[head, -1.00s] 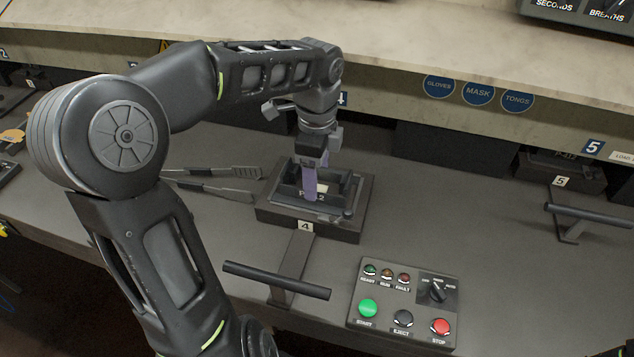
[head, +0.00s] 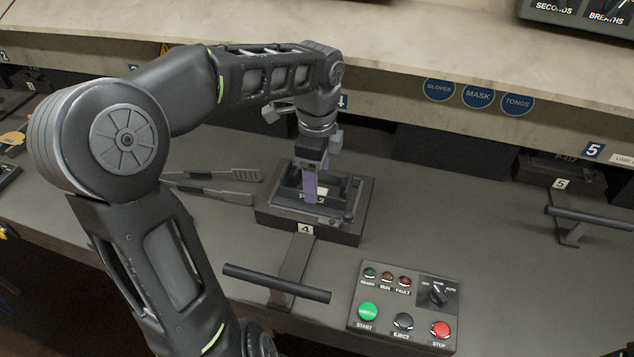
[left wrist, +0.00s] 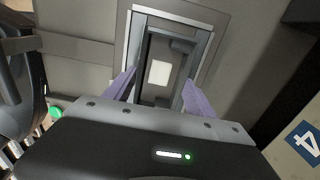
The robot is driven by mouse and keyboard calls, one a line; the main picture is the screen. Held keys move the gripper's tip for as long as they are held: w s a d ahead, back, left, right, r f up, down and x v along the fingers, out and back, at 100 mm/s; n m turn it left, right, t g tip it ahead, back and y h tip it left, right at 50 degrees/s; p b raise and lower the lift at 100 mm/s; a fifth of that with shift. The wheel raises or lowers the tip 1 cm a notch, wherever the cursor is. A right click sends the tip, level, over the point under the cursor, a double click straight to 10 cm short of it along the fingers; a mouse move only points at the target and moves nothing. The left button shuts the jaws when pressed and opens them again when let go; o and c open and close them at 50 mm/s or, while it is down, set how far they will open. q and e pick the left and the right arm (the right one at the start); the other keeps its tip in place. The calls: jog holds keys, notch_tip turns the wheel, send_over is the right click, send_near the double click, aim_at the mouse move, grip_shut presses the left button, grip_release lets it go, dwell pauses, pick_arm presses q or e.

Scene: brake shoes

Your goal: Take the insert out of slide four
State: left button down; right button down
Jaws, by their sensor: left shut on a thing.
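Slide four (head: 272,218) is a dark block with a "4" tag at its front and a T-shaped handle (head: 275,282) toward me. The insert (head: 338,207), a dark shallow tray with a pale label, sits in or just at the slide's recess; I cannot tell if it is lifted. My left gripper (head: 310,196) points down over it with purple fingers, shut on the insert and partly hiding its label. In the left wrist view, the fingers reach either side of the insert (left wrist: 158,90), with a pale patch in its middle. My right gripper is not in view.
Dark tongs (head: 215,185) lie left of slide four. A control box (head: 405,305) with green, black and red buttons stands at front right. Slide five's handle (head: 590,218) is at the far right. A pale shelf (head: 420,50) overhangs the back.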

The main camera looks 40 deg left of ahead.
pick_arm(q)
jog(key=shift+r, duration=0.15)
jog(key=shift+w+r, duration=0.1)
jog(key=shift+r, duration=0.7)
jog(key=shift+a+r+b, duration=0.25)
jog(key=shift+r+b, duration=0.1)
jog(key=shift+r, duration=0.5)
jog(key=s+a+b, duration=0.1)
jog(key=s+a, duration=0.2)
jog(key=a, duration=0.5)
jog(key=s+a+b, duration=0.1)
jog(key=s+a, duration=0.2)
jog(key=a, duration=0.5)
jog(key=shift+a, duration=0.25)
